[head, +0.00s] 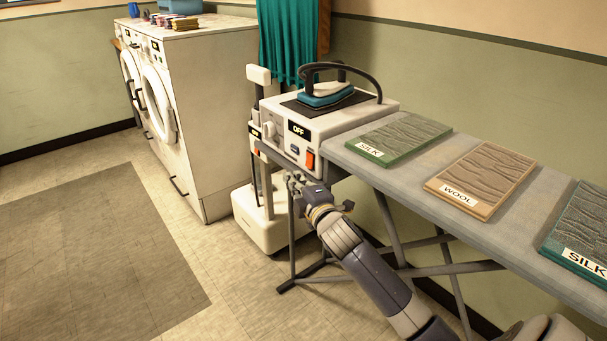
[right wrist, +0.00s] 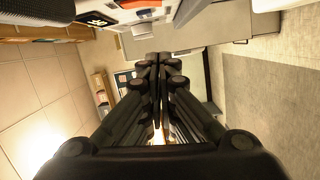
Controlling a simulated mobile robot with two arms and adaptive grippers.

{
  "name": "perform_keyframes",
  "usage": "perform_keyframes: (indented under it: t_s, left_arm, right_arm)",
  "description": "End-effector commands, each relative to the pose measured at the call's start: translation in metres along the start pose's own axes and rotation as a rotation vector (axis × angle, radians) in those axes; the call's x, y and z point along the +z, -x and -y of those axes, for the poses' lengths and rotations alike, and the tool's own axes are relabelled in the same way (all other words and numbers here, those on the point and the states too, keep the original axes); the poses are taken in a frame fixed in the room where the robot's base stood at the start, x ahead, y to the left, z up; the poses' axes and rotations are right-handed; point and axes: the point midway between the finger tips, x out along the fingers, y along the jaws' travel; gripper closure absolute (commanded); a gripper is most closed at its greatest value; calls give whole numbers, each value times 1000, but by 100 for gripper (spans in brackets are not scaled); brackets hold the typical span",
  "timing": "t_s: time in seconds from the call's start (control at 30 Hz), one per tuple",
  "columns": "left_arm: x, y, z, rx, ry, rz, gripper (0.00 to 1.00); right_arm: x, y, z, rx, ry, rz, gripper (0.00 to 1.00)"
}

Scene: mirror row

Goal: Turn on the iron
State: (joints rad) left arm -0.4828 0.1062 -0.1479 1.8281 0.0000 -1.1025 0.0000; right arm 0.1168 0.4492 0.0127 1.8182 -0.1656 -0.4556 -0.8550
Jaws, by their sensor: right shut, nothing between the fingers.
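The iron (head: 326,95), teal and white with a dark handle and hose, rests on a dark pad on top of a white iron station (head: 345,118). The station's front has a display (head: 298,130) reading OFF, a round knob (head: 268,130) and an orange-red switch (head: 310,159). My right gripper (head: 296,181) is shut and empty, just below the station's front, a little below and left of the switch. In the right wrist view its closed fingers (right wrist: 157,60) point toward the station, with part of the orange-red switch (right wrist: 143,4) at the top edge. My left gripper is not in view.
The grey ironing board (head: 400,188) extends right, carrying cloth samples labelled SILK (head: 392,136) and WOOL (head: 482,177), plus another SILK sample. A white wheeled stand (head: 262,215) is left of the board. White washing machines (head: 200,110) line the left wall. Floor at left is clear.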

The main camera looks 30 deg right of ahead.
Motion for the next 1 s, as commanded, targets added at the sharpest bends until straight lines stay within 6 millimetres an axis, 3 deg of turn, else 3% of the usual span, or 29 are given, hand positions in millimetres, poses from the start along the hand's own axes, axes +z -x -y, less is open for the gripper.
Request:
perform_keyframes:
  t_s: [0.17, 0.3, 0.43, 1.0]
  left_arm:
    - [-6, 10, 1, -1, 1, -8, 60]
    - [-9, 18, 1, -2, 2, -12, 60]
    - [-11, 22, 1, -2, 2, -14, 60]
    - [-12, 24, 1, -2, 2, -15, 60]
  right_arm:
    - [3, -27, 0, 0, 0, 2, 100]
    - [26, -30, 1, -1, 4, 2, 100]
    - [35, -32, 1, -1, 2, 1, 100]
    - [45, -34, 2, 12, 56, 2, 100]
